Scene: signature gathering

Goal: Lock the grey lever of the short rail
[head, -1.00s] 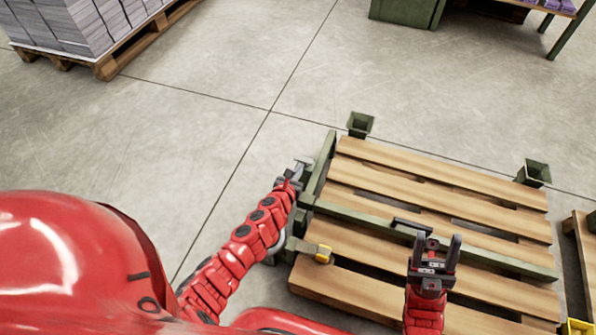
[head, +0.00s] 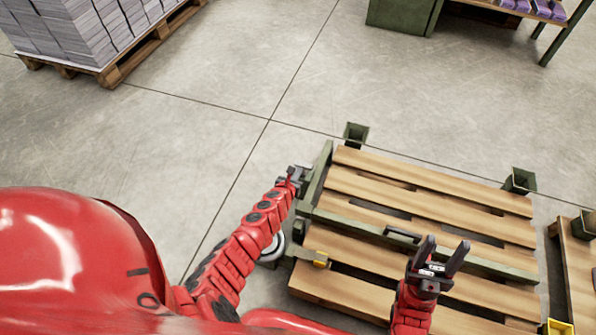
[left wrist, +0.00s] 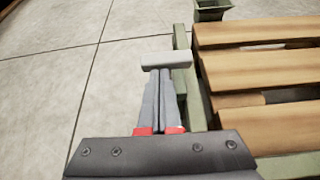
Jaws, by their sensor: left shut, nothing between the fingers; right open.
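The short rail (head: 316,184) is a green bar along the left end of the wooden pallet; it also shows in the left wrist view (left wrist: 192,92). The grey lever (left wrist: 166,60) is a pale flat bar beside the rail's left side, just beyond my left fingertips in the left wrist view. I cannot tell whether they touch. My left gripper (head: 295,172) is shut and empty, and its fingers lie together in the left wrist view (left wrist: 164,74). In the head view it hides most of the lever. My right gripper (head: 445,246) is open and empty above the pallet slats.
A green long rail (head: 480,262) with a black handle (head: 402,235) crosses the pallet (head: 345,290). A yellow latch (head: 320,261) sits near its left end. Green corner sockets (head: 355,134) stand at the back. The floor to the left is clear; a stacked pallet (head: 120,72) stands farther off.

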